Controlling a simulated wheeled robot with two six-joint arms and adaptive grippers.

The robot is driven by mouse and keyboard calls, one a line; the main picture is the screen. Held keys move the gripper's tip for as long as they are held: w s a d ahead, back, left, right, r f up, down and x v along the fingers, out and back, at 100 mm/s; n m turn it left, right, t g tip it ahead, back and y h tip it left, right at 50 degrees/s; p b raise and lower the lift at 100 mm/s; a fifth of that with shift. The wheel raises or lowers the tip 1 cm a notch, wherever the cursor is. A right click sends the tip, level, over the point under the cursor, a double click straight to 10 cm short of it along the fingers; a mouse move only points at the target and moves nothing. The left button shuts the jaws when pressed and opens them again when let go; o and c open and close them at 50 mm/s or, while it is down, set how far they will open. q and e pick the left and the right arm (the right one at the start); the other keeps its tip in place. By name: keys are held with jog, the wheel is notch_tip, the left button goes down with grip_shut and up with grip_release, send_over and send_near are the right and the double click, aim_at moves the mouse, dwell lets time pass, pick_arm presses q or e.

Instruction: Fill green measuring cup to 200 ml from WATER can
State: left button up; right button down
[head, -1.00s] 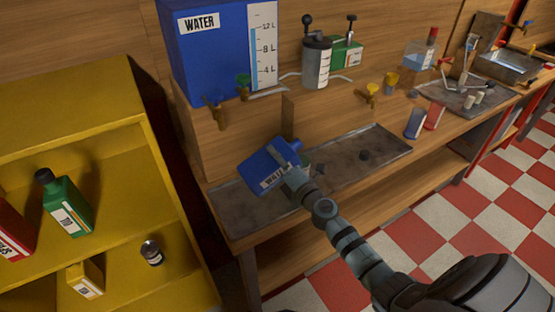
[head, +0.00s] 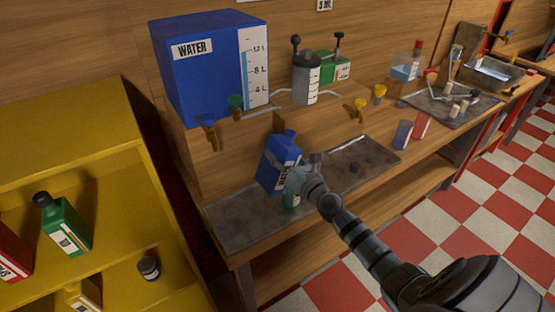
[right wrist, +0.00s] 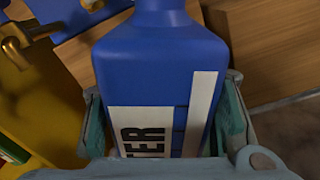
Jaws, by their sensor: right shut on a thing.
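The blue WATER can (head: 278,160) is held above the tray, a little tilted, with its neck up. My right gripper (head: 296,177) is shut on it. In the right wrist view the can (right wrist: 155,65) stands between the two fingers (right wrist: 163,125), its label partly showing. A small green object (head: 291,201), likely the green measuring cup, shows just below the gripper. It is mostly hidden, so I cannot see its water level. My left gripper is not in view.
A large blue WATER tank (head: 205,75) with taps stands on the raised shelf behind. The metal tray (head: 240,218) lies below. Blue (head: 402,135) and red (head: 420,126) cups stand to the right. A yellow shelf (head: 75,120) is at the left.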

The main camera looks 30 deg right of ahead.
aim_at(290, 131)
jog(key=d+r+n, duration=0.1)
jog(key=r+n, duration=0.1)
jog(key=d+r+n+p, duration=0.1)
jog(key=d+r+n, duration=0.1)
jog(key=shift+s, duration=0.1)
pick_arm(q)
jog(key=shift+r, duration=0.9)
pick_arm(e)
jog(key=shift+d+n, duration=0.1)
jog(key=shift+n, duration=0.2)
jog(key=shift+r, duration=0.1)
notch_tip(290, 131, up, 3)
jog(key=p, duration=0.3)
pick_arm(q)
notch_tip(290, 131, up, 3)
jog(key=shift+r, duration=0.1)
pick_arm(e)
jog(key=shift+f, duration=0.2)
